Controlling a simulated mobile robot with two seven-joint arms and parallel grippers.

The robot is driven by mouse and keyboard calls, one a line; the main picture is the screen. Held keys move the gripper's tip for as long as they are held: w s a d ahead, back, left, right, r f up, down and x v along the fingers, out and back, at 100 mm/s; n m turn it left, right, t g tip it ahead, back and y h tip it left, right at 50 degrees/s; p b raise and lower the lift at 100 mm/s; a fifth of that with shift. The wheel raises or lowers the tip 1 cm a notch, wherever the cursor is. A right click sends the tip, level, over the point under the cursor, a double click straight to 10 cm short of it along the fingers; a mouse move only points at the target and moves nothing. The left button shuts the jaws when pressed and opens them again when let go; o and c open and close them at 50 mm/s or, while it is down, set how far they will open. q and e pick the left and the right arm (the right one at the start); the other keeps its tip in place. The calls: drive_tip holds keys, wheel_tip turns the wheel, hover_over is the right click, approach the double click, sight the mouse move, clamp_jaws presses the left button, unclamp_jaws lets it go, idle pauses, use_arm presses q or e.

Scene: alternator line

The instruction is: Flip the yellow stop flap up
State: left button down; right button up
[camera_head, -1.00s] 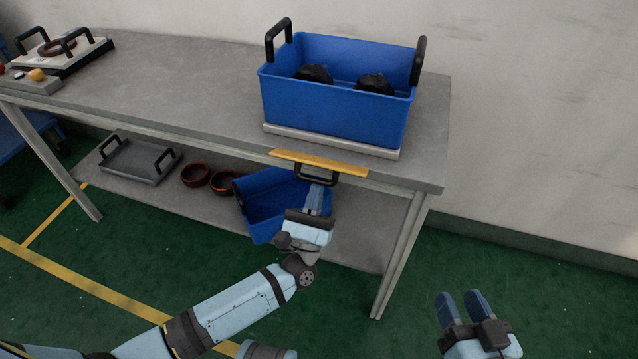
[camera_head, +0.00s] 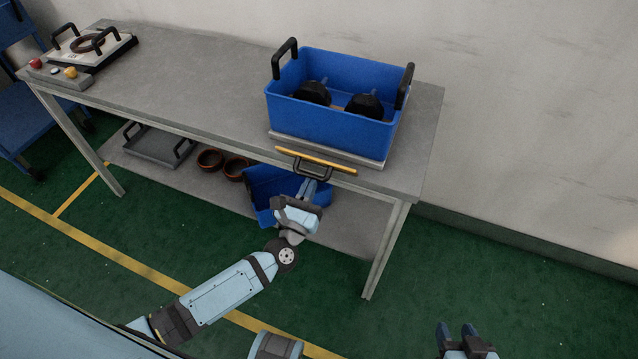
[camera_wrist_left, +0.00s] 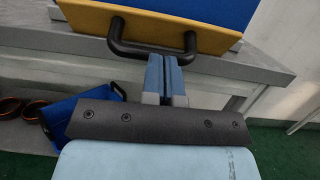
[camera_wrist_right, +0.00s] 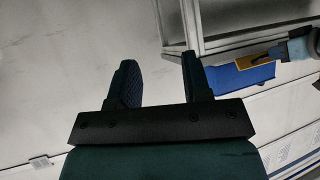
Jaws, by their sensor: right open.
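The yellow stop flap (camera_head: 318,162) is on the front edge of the table, below the blue bin, with a black handle (camera_head: 303,171) on its front. In the left wrist view the flap (camera_wrist_left: 205,38) rises in front of the bin, and its handle (camera_wrist_left: 150,51) sticks out toward me. My left gripper (camera_head: 307,184) is at the handle. Its two fingers (camera_wrist_left: 165,65) are together, with tips at the handle's bar; I cannot tell whether they touch it. My right gripper (camera_wrist_right: 160,80) is open and empty, off to the right, away from the table.
The blue bin (camera_head: 322,116) with two black parts stands on a light plate behind the flap. Another blue bin (camera_head: 262,186), dark rings (camera_head: 210,160) and a grey tray (camera_head: 165,146) are on the lower shelf. A button box (camera_head: 62,74) is at the far left.

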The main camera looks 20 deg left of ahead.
sight(317, 162)
use_arm(q)
drive_tip(key=shift+w+a+r+g+p, duration=0.15)
drive_tip(key=shift+r+g+p, duration=0.15)
drive_tip(key=shift+r+p, duration=0.55)
drive_tip(key=r+g+p, duration=0.1)
drive_tip(key=p, duration=0.4)
drive_tip(key=r+g+p, duration=0.1)
drive_tip(key=g+p, duration=0.1)
drive_tip(key=p, duration=0.4)
drive_tip(key=shift+w, duration=0.3)
drive_tip(key=shift+f+g, duration=0.15)
drive_tip(key=shift+g, duration=0.15)
drive_tip(key=shift+w, duration=0.2)
use_arm(e)
wheel_tip(317, 162, up, 9)
drive_tip(key=d, duration=0.1)
drive_tip(key=shift+s, duration=0.45)
drive_tip(key=shift+w+r, duration=0.15)
drive_tip(key=shift+r, duration=0.2)
drive_tip(key=shift+d, duration=0.1)
